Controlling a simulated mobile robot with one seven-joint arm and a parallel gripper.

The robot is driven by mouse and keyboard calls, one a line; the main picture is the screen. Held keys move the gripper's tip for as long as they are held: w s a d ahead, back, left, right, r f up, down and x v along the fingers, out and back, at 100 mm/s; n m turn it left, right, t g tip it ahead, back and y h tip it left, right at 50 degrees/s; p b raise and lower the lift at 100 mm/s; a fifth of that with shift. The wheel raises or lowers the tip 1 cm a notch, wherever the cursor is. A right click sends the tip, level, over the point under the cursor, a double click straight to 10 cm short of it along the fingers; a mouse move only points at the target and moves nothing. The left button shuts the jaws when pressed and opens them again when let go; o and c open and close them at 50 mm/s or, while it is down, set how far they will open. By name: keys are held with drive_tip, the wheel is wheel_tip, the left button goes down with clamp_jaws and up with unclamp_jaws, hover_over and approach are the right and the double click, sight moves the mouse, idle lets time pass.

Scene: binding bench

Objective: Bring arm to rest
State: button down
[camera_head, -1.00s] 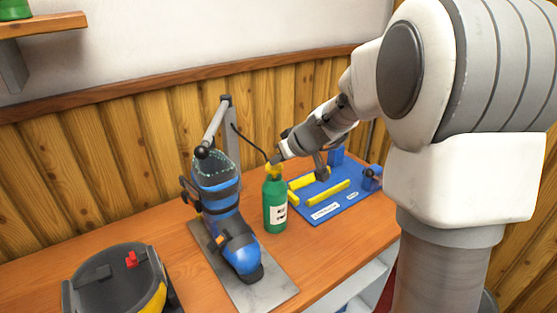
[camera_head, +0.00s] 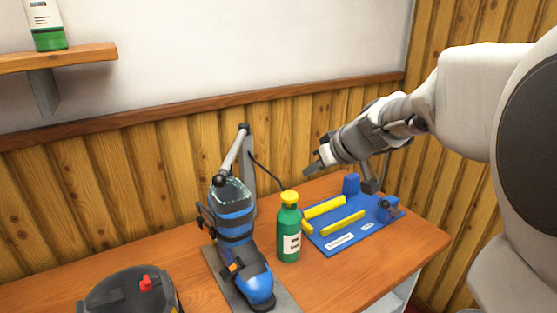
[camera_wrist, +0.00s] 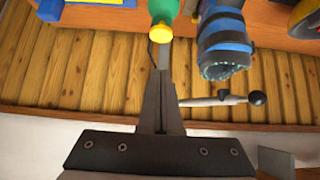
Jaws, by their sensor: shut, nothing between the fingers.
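My gripper (camera_head: 313,172) is shut and empty. In the head view it hangs in the air above the bench, up and to the right of the green bottle with a yellow cap (camera_head: 289,230). The bottle stands upright on the bench, apart from my fingers. In the wrist view my closed fingers (camera_wrist: 163,75) point toward the bottle's yellow cap (camera_wrist: 161,33), and the picture is upside down. My arm reaches in from the right side of the head view.
A blue ski boot (camera_head: 235,220) stands on a grey plate left of the bottle, with a metal arm (camera_head: 247,165) behind it. A blue board with yellow bars (camera_head: 350,238) lies to the right. A dark round case (camera_head: 125,292) sits front left. A wall shelf (camera_head: 60,57) holds a bottle (camera_head: 45,20).

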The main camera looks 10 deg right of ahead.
idle(0.4)
drive_tip(key=s+a+f+m+g+h, duration=0.1)
drive_tip(key=s+m, duration=0.1)
drive_tip(key=s, duration=1.1)
drive_tip(key=s+a+f+m+g+h, duration=0.1)
drive_tip(key=s+a+m+h, duration=0.1)
drive_tip(key=s, duration=1.1)
drive_tip(key=shift+s+f+m+g, duration=0.25)
drive_tip(key=shift+f+m+g, duration=0.05)
drive_tip(key=shift+f+g, duration=0.1)
drive_tip(key=shift+r, duration=0.1)
